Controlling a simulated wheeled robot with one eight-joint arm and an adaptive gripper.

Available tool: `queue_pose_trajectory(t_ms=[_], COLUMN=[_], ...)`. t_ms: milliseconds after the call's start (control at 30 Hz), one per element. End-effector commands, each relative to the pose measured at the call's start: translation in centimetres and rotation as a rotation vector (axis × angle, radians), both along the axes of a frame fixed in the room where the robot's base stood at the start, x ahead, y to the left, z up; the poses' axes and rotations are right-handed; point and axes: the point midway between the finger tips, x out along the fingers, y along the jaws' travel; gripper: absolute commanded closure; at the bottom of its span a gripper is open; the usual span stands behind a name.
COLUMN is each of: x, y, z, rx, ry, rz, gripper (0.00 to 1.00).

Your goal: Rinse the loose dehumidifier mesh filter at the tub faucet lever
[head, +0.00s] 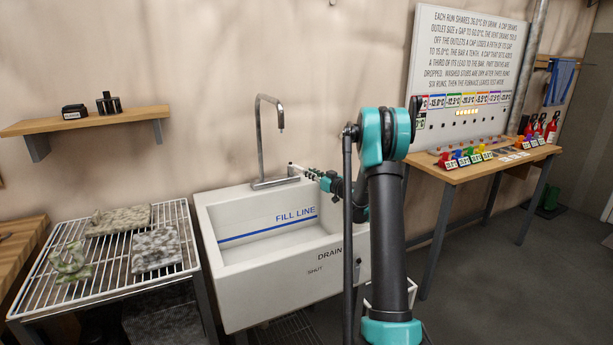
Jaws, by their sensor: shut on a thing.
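The white tub (208,235) has a blue fill line inside and the words "FILL LINE", "DRAIN" and "SHUT". Its grey faucet (259,140) arches up at the back rim. My gripper (305,171) is at the right of the faucet base, shut on what looks like the pale faucet lever (293,168). The grip is small and partly hard to make out. I cannot pick out the mesh filter for certain. A mottled flat slab (118,220), a grey mottled slab (156,249) and a greenish mottled piece (70,262) lie on the wire rack (110,282). No water stream shows.
My arm hides the tub's right side. A wooden table (463,172) at the right holds coloured labelled pieces under a lettered board (470,60). A wall shelf (85,122) holds two dark items. Dark floor lies open at the lower right.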

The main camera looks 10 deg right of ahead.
Motion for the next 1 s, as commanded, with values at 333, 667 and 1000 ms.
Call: queue_pose_trajectory(t_ms=[333, 667, 1000], x=[0.53, 0.51, 0.51], y=[-0.8, -0.79, -0.81], z=[0.02, 0.02, 0.15], rx=[0.001, 0.001, 0.0], ry=[0.0, 0.001, 0.0], rz=[0.075, 0.074, 0.073], gripper=[1.0, 0.66, 0.62])
